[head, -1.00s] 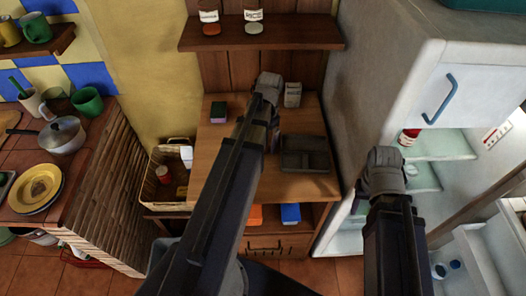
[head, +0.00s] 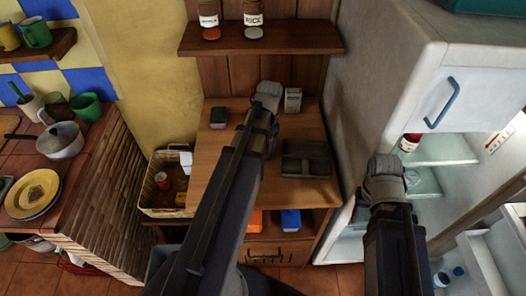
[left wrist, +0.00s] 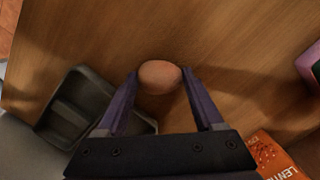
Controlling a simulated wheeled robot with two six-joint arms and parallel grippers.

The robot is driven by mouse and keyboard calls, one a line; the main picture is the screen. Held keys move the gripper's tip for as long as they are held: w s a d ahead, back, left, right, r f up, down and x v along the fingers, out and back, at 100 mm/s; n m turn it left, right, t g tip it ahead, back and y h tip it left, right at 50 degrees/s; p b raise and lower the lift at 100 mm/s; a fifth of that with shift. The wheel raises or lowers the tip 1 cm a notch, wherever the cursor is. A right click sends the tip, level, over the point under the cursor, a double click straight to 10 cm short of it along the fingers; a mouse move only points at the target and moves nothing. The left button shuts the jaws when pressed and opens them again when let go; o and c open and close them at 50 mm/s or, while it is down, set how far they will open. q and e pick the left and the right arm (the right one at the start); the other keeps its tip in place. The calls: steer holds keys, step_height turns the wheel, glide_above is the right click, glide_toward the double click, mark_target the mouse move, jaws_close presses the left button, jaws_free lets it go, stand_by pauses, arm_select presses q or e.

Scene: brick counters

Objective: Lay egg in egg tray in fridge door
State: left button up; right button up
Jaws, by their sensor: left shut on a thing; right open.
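The egg (left wrist: 160,76) is brown and sits between the fingertips of my left gripper (left wrist: 161,82) in the left wrist view. That gripper is shut on it, above the wooden table. In the head view my left arm (head: 268,95) reaches over the table, and the egg is hidden there. My right gripper (head: 383,178) is open beside the fridge opening, with its fingers mostly hidden. The fridge (head: 402,62) stands at the right. Its lower door (head: 478,262) is swung open, with white door shelves. I cannot make out the egg tray for certain.
A dark tray (head: 306,160), a sponge (head: 218,117) and a small box (head: 292,100) are on the table (head: 215,165). An orange lentil packet (left wrist: 283,155) shows in the left wrist view. A jar (head: 409,142) stands inside the fridge. A wall shelf (head: 262,38) overhangs the table.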

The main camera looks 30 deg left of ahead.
arm_select(q)
step_height(320, 180, up, 10)
steer(key=p, duration=1)
steer(key=f+n+b, duration=0.3)
steer(key=w+a+f+n+b, duration=0.1)
steer(key=f+n+b, duration=0.2)
steer(key=w+f+n+h+b, duration=0.1)
steer(key=f+n+b, duration=0.2)
steer(key=shift+w+a+f+b, duration=0.25)
steer(key=shift+a+f+b, duration=0.1)
steer(key=shift+f, duration=0.05)
stand_by(1.0)
